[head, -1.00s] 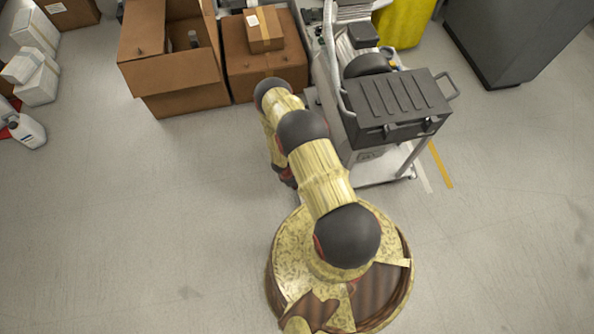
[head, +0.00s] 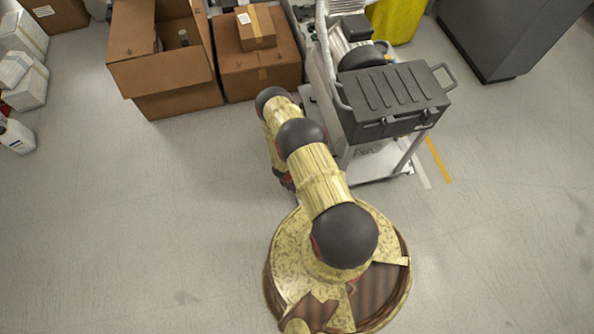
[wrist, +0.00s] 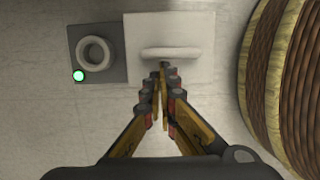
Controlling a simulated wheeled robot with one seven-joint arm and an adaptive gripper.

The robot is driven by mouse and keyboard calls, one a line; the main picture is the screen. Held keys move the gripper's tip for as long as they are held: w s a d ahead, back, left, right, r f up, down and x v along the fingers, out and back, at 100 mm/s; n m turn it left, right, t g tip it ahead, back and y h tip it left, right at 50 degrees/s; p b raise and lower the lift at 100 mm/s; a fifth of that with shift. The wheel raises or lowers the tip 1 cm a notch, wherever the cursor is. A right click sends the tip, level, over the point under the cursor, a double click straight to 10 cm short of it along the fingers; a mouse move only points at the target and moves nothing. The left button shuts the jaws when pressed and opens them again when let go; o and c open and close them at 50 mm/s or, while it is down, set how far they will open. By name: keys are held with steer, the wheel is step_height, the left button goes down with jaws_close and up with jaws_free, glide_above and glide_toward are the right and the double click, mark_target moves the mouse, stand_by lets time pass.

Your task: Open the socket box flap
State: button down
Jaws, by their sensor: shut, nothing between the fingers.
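In the wrist view, a dark grey plate (wrist: 114,69) carries a round pale ring (wrist: 95,52) and a lit green light (wrist: 78,76). Beside it on the right lies a pale, nearly square panel (wrist: 196,63) with a bar handle (wrist: 171,53) across it; this looks like the flap of the socket box. My gripper (wrist: 163,72) is shut and empty, its fingertips just below the handle in the picture. I cannot tell whether they touch it. I cannot make out the socket box in the head view, and my gripper is hidden there.
In the head view, a wheeled cart (head: 398,95) with a dark ridged case stands right of my arm. An open cardboard box (head: 182,73) and a closed one (head: 258,72) stand behind. The floor at left and right front is clear.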

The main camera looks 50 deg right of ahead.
steer(key=shift+r, duration=0.15)
steer(key=shift+d+r+p, duration=0.1)
steer(key=shift+r+p, duration=0.05)
steer(key=shift+p, duration=0.45)
steer(key=shift+s+d+r+t+y+p, duration=0.2)
steer(key=shift+r+t+y+p, duration=0.3)
steer(key=shift+p, duration=0.55)
steer(key=shift+d+r+p, duration=0.1)
steer(key=shift+d+p, duration=0.05)
steer(key=shift+p, duration=0.35)
steer(key=shift+s+d+r+p, duration=0.35)
steer(key=shift+d+r+p, duration=0.25)
steer(key=shift+p, duration=0.6)
steer(key=shift+s+d+r+p, duration=0.2)
steer(key=shift+s+d+r, duration=0.15)
steer(key=shift+d+r, duration=0.15)
steer(key=shift+s+d+r+p, duration=0.2)
steer(key=shift+s+d+r, duration=0.15)
steer(key=shift+d, duration=0.25)
steer(key=shift+s+d+r, duration=0.2)
steer(key=shift+s+d, duration=0.2)
steer(key=shift+d, duration=0.2)
steer(key=shift+s+d+r, duration=0.15)
steer(key=shift+s+d, duration=0.25)
steer(key=shift+d, duration=0.2)
steer(key=shift+w+r, duration=0.1)
